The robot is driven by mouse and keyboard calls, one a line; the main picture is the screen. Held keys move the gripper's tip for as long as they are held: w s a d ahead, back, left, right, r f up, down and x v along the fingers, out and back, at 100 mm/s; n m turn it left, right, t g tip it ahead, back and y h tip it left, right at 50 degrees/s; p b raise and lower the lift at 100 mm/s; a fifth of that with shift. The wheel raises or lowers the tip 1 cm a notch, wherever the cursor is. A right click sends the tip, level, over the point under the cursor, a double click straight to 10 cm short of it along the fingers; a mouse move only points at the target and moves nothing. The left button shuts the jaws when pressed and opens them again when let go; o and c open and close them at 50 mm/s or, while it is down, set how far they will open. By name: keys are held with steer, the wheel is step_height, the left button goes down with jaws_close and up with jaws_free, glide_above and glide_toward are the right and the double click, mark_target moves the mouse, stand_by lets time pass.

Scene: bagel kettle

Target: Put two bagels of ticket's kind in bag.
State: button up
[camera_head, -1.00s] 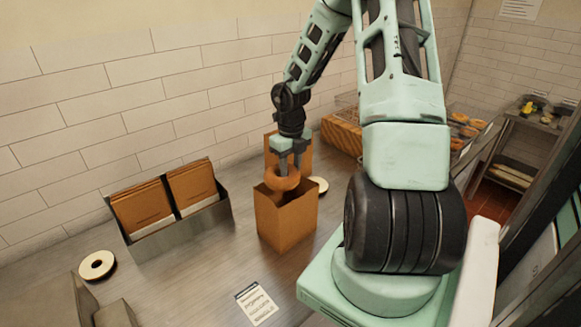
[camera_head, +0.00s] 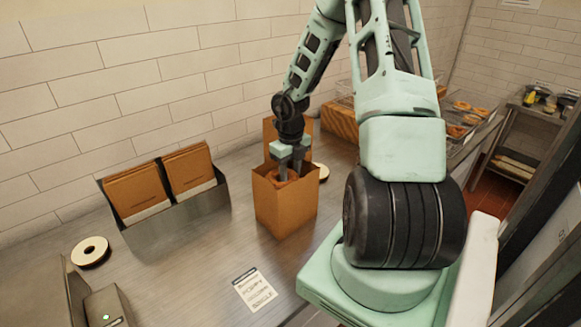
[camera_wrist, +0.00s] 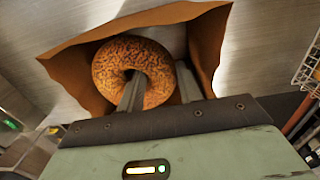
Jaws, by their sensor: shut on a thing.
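An open brown paper bag (camera_head: 284,212) stands upright on the steel counter. My gripper (camera_head: 290,174) reaches down into the bag's mouth and is shut on a bagel. In the wrist view the bagel (camera_wrist: 148,60) is brown with dark specks all over. One finger passes through its hole and the other is at its right outer side. The bag's walls (camera_wrist: 85,55) rise around it; whether the bagel touches the bottom is hidden. The printed ticket (camera_head: 256,289) lies flat on the counter in front of the bag and seems to read "POPPY" and "SINGLE".
A metal holder (camera_head: 178,228) with folded brown bags (camera_head: 138,193) stands left of the bag. A tape roll (camera_head: 91,251) lies at far left, another pale roll (camera_head: 322,171) behind the bag. More bagels (camera_head: 458,130) sit in trays at the back right.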

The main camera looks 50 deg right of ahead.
mark_target(290, 181)
steer(key=shift+f+b, duration=0.95)
steer(key=shift+f, duration=1.2)
steer(key=o, duration=1)
steer(key=shift+r, duration=0.1)
steer(key=shift+r+p, duration=2.4)
steer(key=shift+p, duration=0.7)
